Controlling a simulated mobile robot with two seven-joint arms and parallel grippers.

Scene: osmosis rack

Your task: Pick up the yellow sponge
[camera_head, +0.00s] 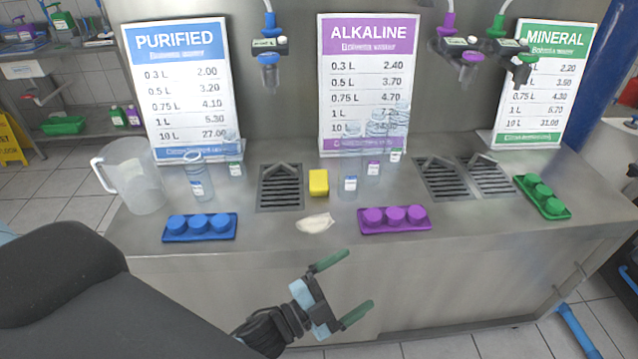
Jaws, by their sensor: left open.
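The yellow sponge (319,183) stands on the steel counter (280,229) near its middle, just right of a drain grate. My left gripper (345,288) comes in from the lower left. Its two green-tipped fingers are spread apart with nothing between them. It is in front of the counter's front edge, below the sponge in the picture and apart from it. My right gripper is not in view.
A white cloth-like item (315,223) lies in front of the sponge. A blue tray (199,227) and a purple tray (395,219) hold caps. A clear pitcher (137,177) stands at left. Clear bottles (350,186) stand right of the sponge. Price signs (369,60) stand behind.

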